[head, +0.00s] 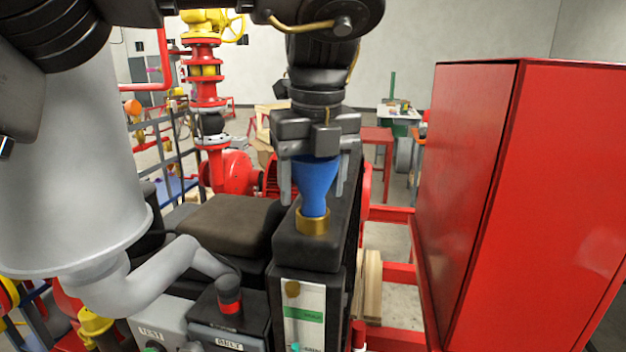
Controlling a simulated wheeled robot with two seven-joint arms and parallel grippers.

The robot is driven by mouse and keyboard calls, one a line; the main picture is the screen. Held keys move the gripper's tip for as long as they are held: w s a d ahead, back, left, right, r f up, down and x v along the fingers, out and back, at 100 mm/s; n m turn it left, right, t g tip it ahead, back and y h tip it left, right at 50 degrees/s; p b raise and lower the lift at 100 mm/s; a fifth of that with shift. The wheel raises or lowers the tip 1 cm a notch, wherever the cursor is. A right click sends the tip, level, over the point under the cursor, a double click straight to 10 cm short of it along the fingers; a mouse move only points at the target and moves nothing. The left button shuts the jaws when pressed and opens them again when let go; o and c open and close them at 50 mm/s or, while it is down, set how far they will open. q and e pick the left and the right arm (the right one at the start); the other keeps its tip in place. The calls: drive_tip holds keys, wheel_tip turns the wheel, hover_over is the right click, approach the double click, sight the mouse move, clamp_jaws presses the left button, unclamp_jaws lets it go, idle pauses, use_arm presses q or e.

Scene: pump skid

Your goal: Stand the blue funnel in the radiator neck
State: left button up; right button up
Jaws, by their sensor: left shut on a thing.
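The blue funnel (317,184) is upright in the head view, with its narrow end down at the brass radiator neck (313,222). The neck is on top of the black radiator (308,248). The funnel's lower end meets the neck's opening, but how deep it sits is hidden. My left gripper (314,178) is above the radiator, pointing down, with its fingers on both sides of the funnel's upper part, shut on it. The funnel's rim is hidden by the gripper. My right gripper is not in view.
A large red cabinet (520,170) stands close on the right. A grey pipe (150,285) bends toward the radiator at the left, above a control box (175,335). A dark brown-topped block (225,222) lies behind. Red piping (207,100) and a pump stand farther back.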

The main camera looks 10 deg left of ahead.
use_arm(q)
drive_tip(key=shift+s+d+f+b, duration=0.2)
drive_tip(key=shift+f+b, duration=0.15)
drive_tip(key=shift+f, duration=0.3)
drive_tip(key=o, duration=1.2)
drive_tip(key=shift+c, duration=0.2)
drive_tip(key=shift+r, duration=0.15)
drive_tip(key=shift+r+p, duration=0.45)
drive_tip(key=shift+p, duration=0.2)
drive_tip(key=r+p, duration=0.3)
drive_tip(key=p, duration=0.1)
drive_tip(key=r+p, duration=0.2)
drive_tip(key=shift+s+d+r, duration=0.3)
drive_tip(key=shift+s+r, duration=0.05)
drive_tip(key=shift+a+r+p, duration=0.15)
drive_tip(key=shift+r+p, duration=0.45)
drive_tip(key=shift+r, duration=0.05)
